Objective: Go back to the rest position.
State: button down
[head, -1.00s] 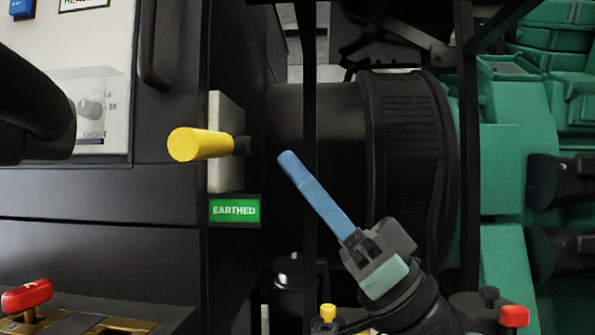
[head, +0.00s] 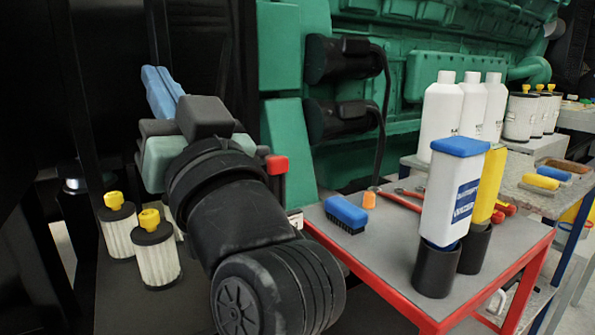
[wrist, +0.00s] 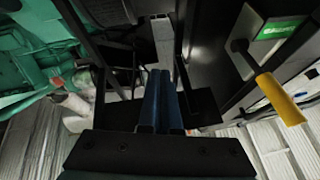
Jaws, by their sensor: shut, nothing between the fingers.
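My gripper (head: 160,90) shows at the left of the head view, its blue fingers together and pointing up and away from me. In the wrist view the blue fingers (wrist: 160,98) lie side by side in the middle, with nothing between them. The yellow-handled lever (wrist: 279,97) is at the right of the wrist view, under a green label (wrist: 280,28), apart from my fingers. The lever is out of the head view now.
A red-edged table (head: 385,270) at the right holds a blue brush (head: 346,213) and a blue-capped white container (head: 452,195). White bottles (head: 440,105) stand behind. Yellow-topped filters (head: 155,250) stand left of my arm. A green engine (head: 295,130) fills the back.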

jog(key=s+d+r+m+t+h, duration=0.2)
jog(key=s+d+m+t+h, duration=0.1)
jog(key=s+d+t+h, duration=0.35)
jog(key=s+d+r+m+t+h, duration=0.3)
jog(key=s+d+h, duration=0.2)
jog(key=d+h, duration=0.3)
notch_tip(320, 180, up, 37)
jog(key=a+p, duration=0.1)
jog(key=p, duration=3.6)
jog(key=shift+w+g, duration=0.3)
jog(key=shift+g, duration=0.05)
